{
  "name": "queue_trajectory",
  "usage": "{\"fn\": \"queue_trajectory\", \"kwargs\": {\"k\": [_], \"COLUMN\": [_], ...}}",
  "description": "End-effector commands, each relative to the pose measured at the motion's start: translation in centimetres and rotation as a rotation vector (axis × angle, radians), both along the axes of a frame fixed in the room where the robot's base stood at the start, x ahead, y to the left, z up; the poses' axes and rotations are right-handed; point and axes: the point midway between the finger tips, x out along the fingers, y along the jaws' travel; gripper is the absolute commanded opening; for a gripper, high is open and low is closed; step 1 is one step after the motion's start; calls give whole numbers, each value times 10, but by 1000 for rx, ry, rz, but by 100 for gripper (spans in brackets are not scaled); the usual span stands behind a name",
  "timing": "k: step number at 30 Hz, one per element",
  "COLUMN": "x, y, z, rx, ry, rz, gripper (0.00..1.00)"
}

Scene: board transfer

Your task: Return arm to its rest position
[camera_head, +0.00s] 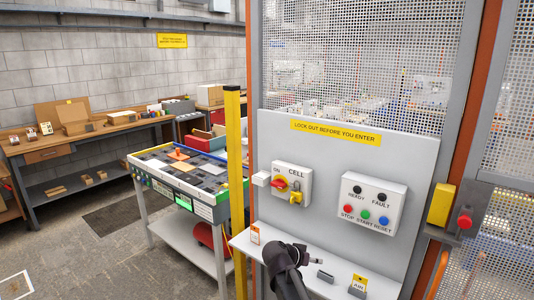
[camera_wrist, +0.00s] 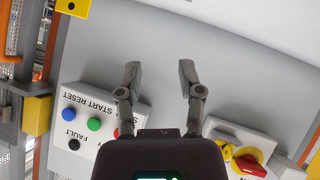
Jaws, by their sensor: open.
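My gripper (camera_wrist: 160,71) shows in the wrist view with its two dark fingers spread apart and nothing between them. It is in front of the grey panel (camera_wrist: 225,75), with the button box (camera_wrist: 100,105) to its left and the rotary switch box (camera_wrist: 215,124) to its right, both upside down there. In the head view my dark arm (camera_head: 287,262) is at the bottom centre, low in front of the panel (camera_head: 325,170).
In the head view, a small shelf (camera_head: 325,285) with tags and a padlock-like item juts out below the panel. A yellow post (camera_head: 235,180) and a board table (camera_head: 218,213) stand left. A mesh fence (camera_head: 360,60) rises behind.

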Motion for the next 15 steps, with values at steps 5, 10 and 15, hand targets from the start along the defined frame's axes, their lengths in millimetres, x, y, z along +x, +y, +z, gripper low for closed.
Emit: {"fn": "queue_trajectory", "kwargs": {"k": [5,10,15], "x": [-45,-85,-125], "y": [-25,-35,-35], "z": [-31,-54,-71], "rx": [116,250,401], "ry": [226,424,584], "rz": [28,106,227], "gripper": [49,49,49]}}
